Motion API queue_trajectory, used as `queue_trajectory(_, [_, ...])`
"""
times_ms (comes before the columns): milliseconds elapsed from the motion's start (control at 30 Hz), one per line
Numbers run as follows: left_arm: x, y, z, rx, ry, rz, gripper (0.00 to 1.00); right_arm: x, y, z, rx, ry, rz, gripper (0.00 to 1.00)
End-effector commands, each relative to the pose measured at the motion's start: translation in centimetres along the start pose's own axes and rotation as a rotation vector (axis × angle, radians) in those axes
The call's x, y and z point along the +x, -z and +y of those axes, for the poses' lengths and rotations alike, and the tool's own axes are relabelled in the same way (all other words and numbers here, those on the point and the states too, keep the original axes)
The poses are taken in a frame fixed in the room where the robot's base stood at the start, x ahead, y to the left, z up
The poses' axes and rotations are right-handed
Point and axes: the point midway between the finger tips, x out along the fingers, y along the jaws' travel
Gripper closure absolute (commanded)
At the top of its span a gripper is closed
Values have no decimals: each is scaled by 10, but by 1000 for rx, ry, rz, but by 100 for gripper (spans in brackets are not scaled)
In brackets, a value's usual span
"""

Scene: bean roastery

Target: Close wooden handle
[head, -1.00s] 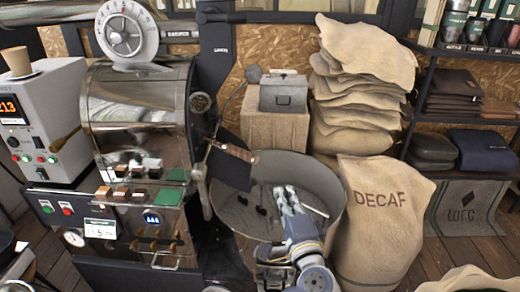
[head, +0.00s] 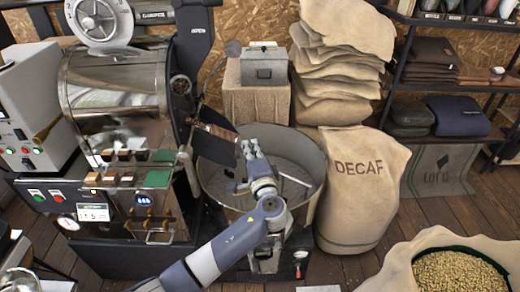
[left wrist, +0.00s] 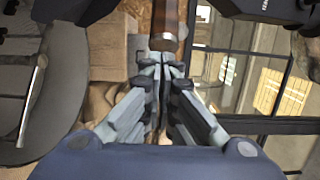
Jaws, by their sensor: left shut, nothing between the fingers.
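The wooden handle (left wrist: 168,22), brown with a pale metal end, shows at the top centre of the left wrist view. In the head view it is hard to make out by the dark plate (head: 214,146) on the roaster's front. My left gripper (head: 250,147) is over the back part of the round cooling pan, just right of that plate. Its fingers (left wrist: 165,66) are shut and empty, with their tips pointing at the handle's metal end. I cannot tell whether they touch it. My right gripper is not in view.
The roaster (head: 115,85) stands left of the pan (head: 212,190). A DECAF sack (head: 360,190) stands close on the pan's right, and stacked sacks (head: 340,70) rise behind. An open bean sack (head: 400,262) is at front right. Wooden floor (head: 440,215) shows between.

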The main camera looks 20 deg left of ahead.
Motion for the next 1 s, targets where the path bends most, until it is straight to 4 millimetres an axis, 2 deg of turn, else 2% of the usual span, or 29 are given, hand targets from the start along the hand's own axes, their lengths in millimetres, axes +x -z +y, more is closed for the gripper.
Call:
queue_trajectory(500, [8, -8, 1, 0, 1, 0, 100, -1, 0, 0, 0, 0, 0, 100])
queue_trajectory(567, [14, -15, 2, 1, 1, -2, 100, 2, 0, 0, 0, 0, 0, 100])
queue_trajectory(833, [63, -64, 4, 1, 1, -4, 100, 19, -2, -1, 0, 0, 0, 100])
queue_trajectory(1000, [82, -82, 2, 1, 1, -1, 100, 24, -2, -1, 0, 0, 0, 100])
